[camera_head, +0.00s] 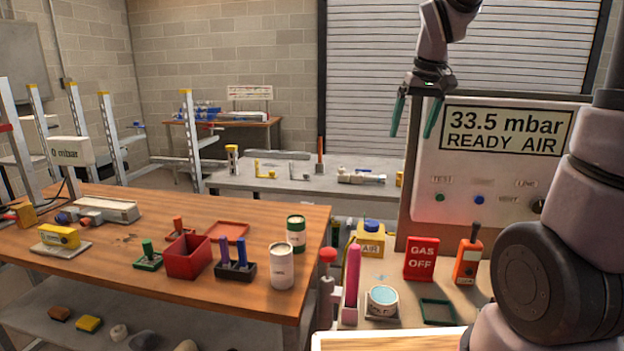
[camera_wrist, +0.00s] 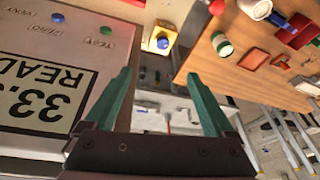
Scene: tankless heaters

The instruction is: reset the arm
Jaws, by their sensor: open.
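My gripper (camera_head: 416,118) hangs from my arm in the upper right of the head view, with its two green fingers spread apart and pointing down. It is open, with nothing between the fingers. It is raised in front of or beside the upper left part of a grey panel (camera_head: 425,185) whose display (camera_head: 507,130) reads 33.5 mbar READY AIR. In the wrist view my gripper (camera_wrist: 165,90) shows both green fingers wide apart, with the display (camera_wrist: 45,95) at left and the wooden table (camera_wrist: 205,60) at right.
The wooden table (camera_head: 110,205) holds a red bin (camera_head: 188,257), a white can (camera_head: 281,267) and a green-capped can (camera_head: 296,233). Below the panel stand a red GAS OFF sign (camera_head: 421,259), an orange device (camera_head: 467,262) and a yellow AIR bottle (camera_head: 370,240). A grey bench (camera_head: 300,183) stands behind.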

